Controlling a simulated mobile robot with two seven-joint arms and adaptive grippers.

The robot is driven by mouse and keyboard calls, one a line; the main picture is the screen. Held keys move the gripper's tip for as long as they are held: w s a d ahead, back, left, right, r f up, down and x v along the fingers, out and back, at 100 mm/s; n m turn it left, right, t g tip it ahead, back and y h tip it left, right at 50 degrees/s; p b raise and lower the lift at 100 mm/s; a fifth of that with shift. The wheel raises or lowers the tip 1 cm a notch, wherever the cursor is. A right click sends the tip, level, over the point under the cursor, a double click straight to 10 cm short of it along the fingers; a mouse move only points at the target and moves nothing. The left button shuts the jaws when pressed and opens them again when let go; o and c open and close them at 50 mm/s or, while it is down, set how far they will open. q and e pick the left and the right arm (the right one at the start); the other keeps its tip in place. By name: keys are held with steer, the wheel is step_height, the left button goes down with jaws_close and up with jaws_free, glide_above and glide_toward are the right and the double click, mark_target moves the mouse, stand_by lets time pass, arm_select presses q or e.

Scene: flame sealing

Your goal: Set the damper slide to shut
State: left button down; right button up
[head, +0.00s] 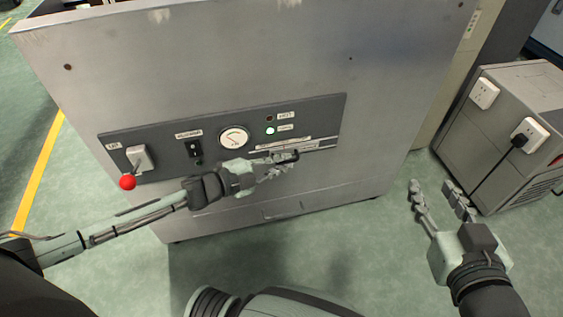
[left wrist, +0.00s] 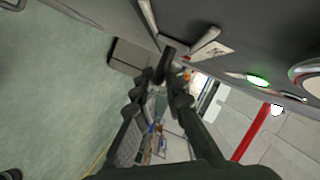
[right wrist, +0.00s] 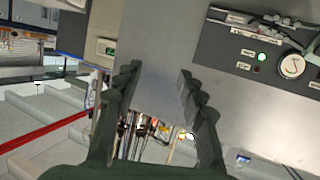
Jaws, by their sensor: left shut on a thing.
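The damper slide is a horizontal track (head: 318,146) on the right part of the dark control panel (head: 330,110), with a small dark knob (left wrist: 165,64). My left gripper (head: 282,163) is at the track and shut on this knob, as the left wrist view shows. The fingers cover part of the track, so the knob's exact place along it is hard to read. The track also shows at the top of the right wrist view, partly behind the left fingers. My right gripper (head: 437,194) is open and empty, in free space right of the machine.
A grey cabinet with sockets (head: 510,140) stands at the right. The green floor (head: 350,235) in front is clear.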

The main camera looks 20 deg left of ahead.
arm_select(q)
steer(key=shift+s+f, duration=0.1)
steer(key=shift+a, duration=0.1)
steer(key=s+a, duration=0.1)
steer(key=a, duration=0.1)
steer(key=s+a+p, duration=0.1)
steer(key=s+a, duration=0.1)
steer(key=shift+a+f, duration=0.1)
steer(key=shift+a, duration=0.05)
arm_select(e)
steer(key=s+d+f+g+h, duration=0.2)
steer(key=s+d+f+g, duration=0.1)
steer(key=d+f, duration=0.2)
steer(key=shift+d+f+m+g+h, duration=0.15)
steer(key=shift+f+m+g+h, duration=0.2)
steer(key=shift+f, duration=0.35)
arm_select(q)
steer(key=c, duration=1.6)
jaws_free()
steer(key=shift+s+a, duration=0.1)
steer(key=shift+a, duration=0.05)
steer(key=shift+c, duration=0.2)
arm_select(e)
steer(key=shift+r, duration=0.1)
